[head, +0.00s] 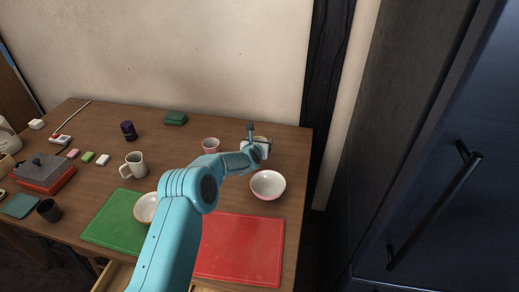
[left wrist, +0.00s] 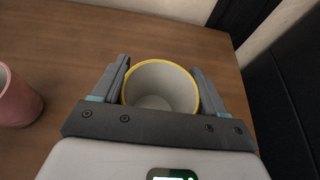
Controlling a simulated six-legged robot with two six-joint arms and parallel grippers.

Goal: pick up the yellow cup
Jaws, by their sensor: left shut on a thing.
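The yellow cup (left wrist: 160,88), with a yellow rim and pale inside, sits between the two fingers of my left gripper (left wrist: 160,92) in the left wrist view. The fingers are shut on its sides. In the head view my left gripper (head: 257,142) is at the back right of the table, and the cup is mostly hidden behind it. I cannot tell whether the cup is resting on the wood or lifted. My right gripper is not in view.
A pink cup (head: 210,145) stands just left of my gripper. A pink-rimmed bowl (head: 268,184) is in front of it. Red (head: 245,250) and green (head: 110,222) boards lie nearer. The wall is behind, and a dark cabinet (head: 440,190) is to the right.

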